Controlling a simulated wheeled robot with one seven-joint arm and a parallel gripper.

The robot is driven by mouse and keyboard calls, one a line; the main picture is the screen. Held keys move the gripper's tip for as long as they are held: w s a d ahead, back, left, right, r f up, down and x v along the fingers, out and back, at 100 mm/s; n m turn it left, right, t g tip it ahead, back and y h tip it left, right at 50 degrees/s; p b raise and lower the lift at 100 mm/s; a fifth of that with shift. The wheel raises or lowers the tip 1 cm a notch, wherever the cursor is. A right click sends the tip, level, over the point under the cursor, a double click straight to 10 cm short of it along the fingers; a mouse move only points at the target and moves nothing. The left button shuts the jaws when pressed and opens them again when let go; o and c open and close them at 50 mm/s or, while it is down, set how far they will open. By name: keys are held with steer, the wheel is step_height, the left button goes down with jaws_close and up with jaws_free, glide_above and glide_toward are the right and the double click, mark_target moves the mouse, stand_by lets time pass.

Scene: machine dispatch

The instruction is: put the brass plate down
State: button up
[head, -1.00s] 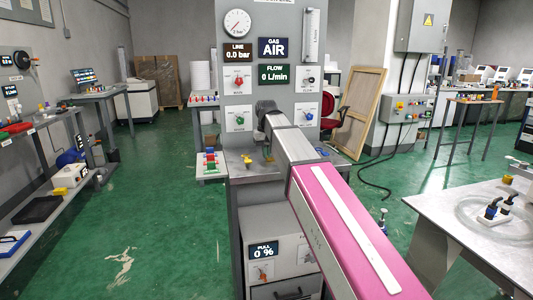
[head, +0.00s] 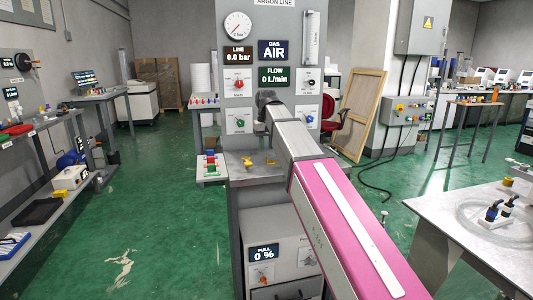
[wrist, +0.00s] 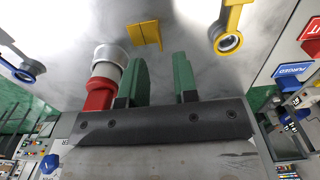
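In the wrist view a small yellow piece with a line down its middle (wrist: 145,35), which looks like the brass plate, lies on the grey metal bench top (wrist: 185,25). My gripper (wrist: 160,62) has two green fingers apart, with an empty gap between them. The yellow piece is just beyond the fingertips, nearer the left one; I cannot tell whether they touch.
In the wrist view a red and white cylinder (wrist: 103,80) stands close beside the left finger. A yellow ringed part (wrist: 228,40) is at the right and a blue ringed part (wrist: 25,72) at the left. The argon panel (head: 270,95) rises behind the bench.

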steer(key=shift+o, duration=0.7)
step_height(320, 180, up, 2)
steer(key=shift+r, duration=0.2)
step_height(320, 180, up, 3)
steer(key=s+d+y, duration=0.2)
glide_above(267, 162)
steer(key=d, duration=0.1)
steer(key=shift+n+t, duration=0.3)
steer(key=shift+n, duration=0.1)
step_height(267, 162, down, 5)
steer(key=shift+f, duration=0.1)
steer(key=shift+w+a+f, duration=0.15)
steer(key=shift+f, duration=0.7)
steer(key=shift+w+a+f, duration=0.15)
steer(key=shift+f, duration=0.75)
steer(key=shift+w+a+f, duration=0.15)
steer(key=shift+f, duration=0.7)
jaws_close()
